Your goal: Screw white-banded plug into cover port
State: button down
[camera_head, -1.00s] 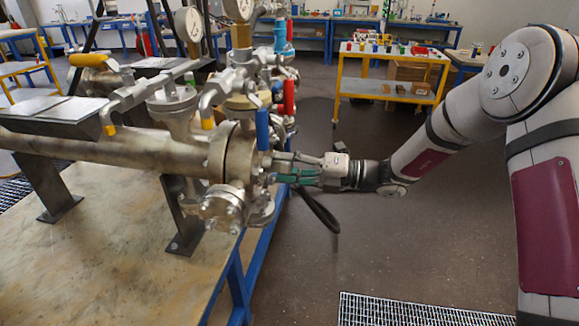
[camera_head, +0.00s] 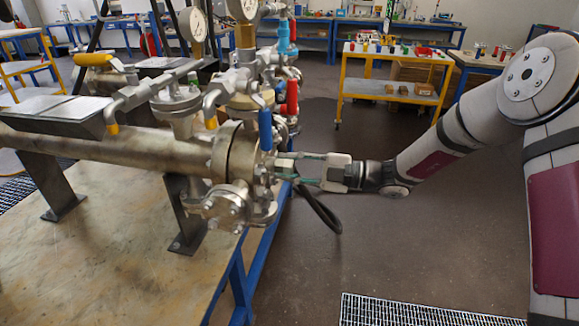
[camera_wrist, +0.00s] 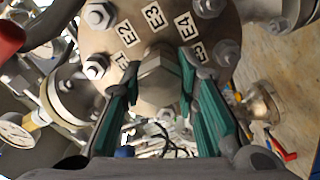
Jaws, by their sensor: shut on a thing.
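The plug shows in the wrist view as a bare metal hex head (camera_wrist: 158,76) against the round flanged cover (camera_wrist: 152,40). No white band can be made out. My gripper (camera_wrist: 160,72) has its green-padded fingers shut on the hex head, one on each side. In the head view my gripper (camera_head: 283,167) points left, level with the cover flange (camera_head: 242,152) at the vessel's end. The port and any thread are hidden behind the hex head, so I cannot tell how deep the plug sits.
Labels E1 to E5 and bolts ring the cover. A blue lever (camera_head: 265,130) and a red lever (camera_head: 292,97) stand close above my gripper. A smaller flange (camera_head: 228,208) juts out below.

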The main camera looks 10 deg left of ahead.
jog(key=m, duration=0.3)
jog(key=c, duration=1.2)
grip_release()
jog(key=d, duration=1.2)
jog(key=shift+s, duration=0.2)
jog(key=shift+c, duration=0.2)
